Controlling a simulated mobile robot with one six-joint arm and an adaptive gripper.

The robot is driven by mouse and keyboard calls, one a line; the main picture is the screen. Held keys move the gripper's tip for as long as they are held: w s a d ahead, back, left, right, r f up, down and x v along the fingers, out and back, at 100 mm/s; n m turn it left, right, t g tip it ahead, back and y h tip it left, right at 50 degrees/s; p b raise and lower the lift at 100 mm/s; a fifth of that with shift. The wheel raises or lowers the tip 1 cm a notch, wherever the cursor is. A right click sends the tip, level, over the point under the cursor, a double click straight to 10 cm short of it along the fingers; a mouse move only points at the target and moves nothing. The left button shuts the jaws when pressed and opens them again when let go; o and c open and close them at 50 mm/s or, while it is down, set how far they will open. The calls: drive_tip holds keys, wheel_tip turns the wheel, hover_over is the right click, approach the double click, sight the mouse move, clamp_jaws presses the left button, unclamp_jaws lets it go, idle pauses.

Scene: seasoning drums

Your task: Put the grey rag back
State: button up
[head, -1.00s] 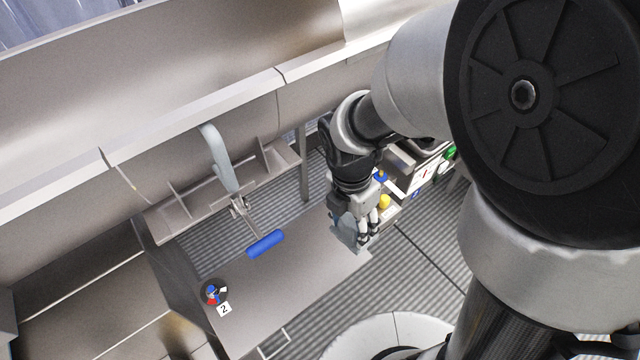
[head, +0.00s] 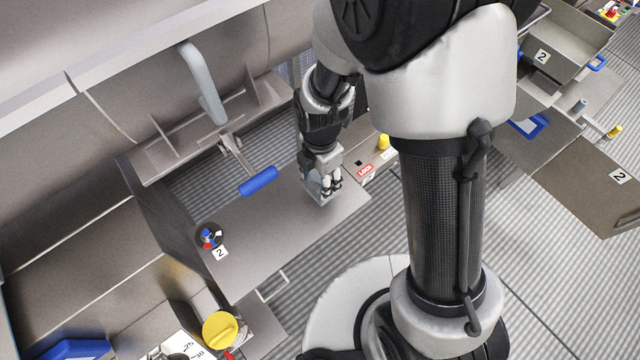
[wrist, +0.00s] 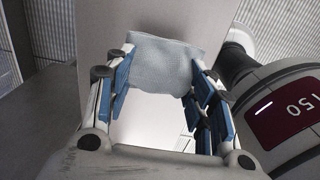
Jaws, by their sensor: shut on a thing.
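The grey rag (wrist: 163,62) hangs between the blue-padded fingers of my gripper (wrist: 162,82) in the wrist view. In the head view the rag (head: 314,183) is a small grey-blue patch at the fingertips. My gripper (head: 331,188) is shut on the rag and points down over the right part of the metal shelf (head: 265,225). I cannot tell whether the rag touches the shelf. The fingers hide part of the rag in the head view.
A blue-handled lever (head: 259,181) stands at the shelf's back edge. A red-and-blue knob (head: 209,236) sits at its left end. A yellow knob (head: 221,330) is at the lower left. Panels marked 2 (head: 590,185) are on the right. The shelf's middle is clear.

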sight(320, 186)
drive_tip(key=shift+f+b, duration=0.65)
drive_tip(key=shift+f, duration=1.65)
drive_tip(key=shift+c, duration=0.4)
drive_tip(key=o, duration=1)
drive_tip(key=shift+r, duration=0.15)
wheel_tip(320, 186, up, 12)
drive_tip(key=p, duration=0.3)
drive_tip(key=shift+p, duration=0.3)
drive_tip(key=s+d+r+m+t, duration=0.1)
drive_tip(key=s+d+r+m, duration=0.2)
drive_tip(key=r+m, duration=0.3)
drive_tip(key=s+d+r+m+t, duration=0.2)
drive_tip(key=s+d+r+m, duration=0.2)
drive_tip(key=m, duration=0.6)
drive_tip(key=s+d+r+m+t, duration=0.1)
drive_tip(key=s+d+r+m, duration=0.3)
drive_tip(key=s+r+m, duration=0.2)
drive_tip(key=shift+s+r+m+t, duration=0.15)
drive_tip(key=shift+r+m, duration=0.55)
drive_tip(key=shift+r, duration=0.4)
drive_tip(key=shift+s+r+m+t, duration=0.15)
drive_tip(key=shift+r+m, duration=0.55)
drive_tip(key=shift+r, duration=0.4)
